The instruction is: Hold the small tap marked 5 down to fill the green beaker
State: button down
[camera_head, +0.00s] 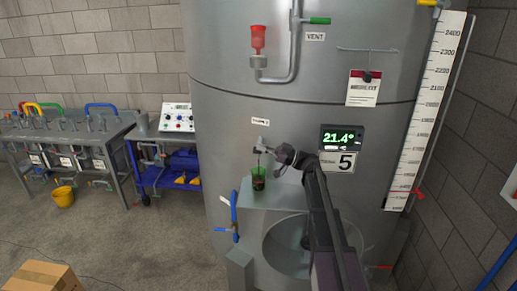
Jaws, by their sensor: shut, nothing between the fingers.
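The small tap (262,141) sticks out of the big steel tank, below a small white label. The green beaker (258,172) stands upright under it on a grey ledge, with dark liquid inside. A thin dark line runs from the tap towards the beaker; I cannot tell whether it is spout or stream. My gripper (271,151) is shut and empty, reaching in from the right at the tap. Its tips overlap the tap, and contact is too small to tell.
The steel tank (230,90) fills the middle. A blue-handled valve (234,215) is beside the ledge (275,195). At left are a grey bench (75,135), a blue cart (165,178) and a yellow bucket (64,196). A cardboard box (38,277) lies front left; floor between is clear.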

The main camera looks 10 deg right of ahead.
jog(key=shift+r, duration=0.15)
jog(key=r+p, duration=0.4)
jog(key=shift+s, duration=0.2)
jog(key=b+v, duration=0.3)
jog(key=v, duration=0.7)
jog(key=shift+f, duration=0.15)
jog(key=shift+a, duration=0.1)
dwell(0.4)
